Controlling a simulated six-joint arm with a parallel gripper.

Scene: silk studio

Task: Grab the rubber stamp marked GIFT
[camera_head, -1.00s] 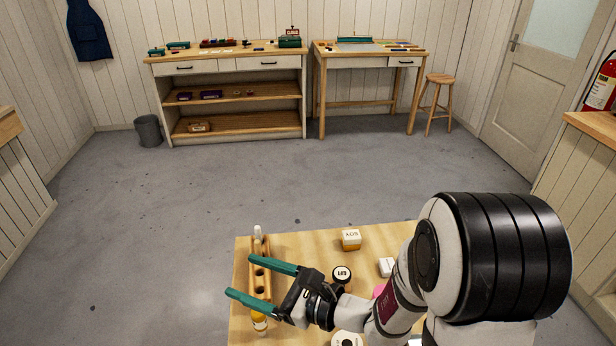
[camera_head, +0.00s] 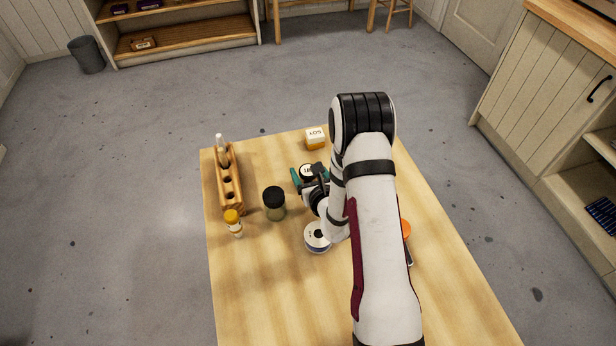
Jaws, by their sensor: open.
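A round dark-rimmed piece with a white lettered top (camera_head: 307,170) stands on the table, partly covered by my gripper. Its short label is too small and hidden to read fully, so I cannot tell for sure that it says GIFT. My gripper (camera_head: 309,175) is open, its teal fingers around this piece in the picture. I cannot tell how high the fingers are or whether they touch it. A yellow-and-white block (camera_head: 315,138) with other lettering stands just behind. No other marked stamp shows clearly; my arm hides the table's right part.
A jar with a black lid (camera_head: 274,203) stands left of my gripper, a white round roll (camera_head: 317,238) in front. A wooden rack (camera_head: 229,186) and a yellow-capped bottle (camera_head: 233,222) line the left edge. An orange thing (camera_head: 405,228) shows beside my arm. The table's (camera_head: 262,300) front left is clear.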

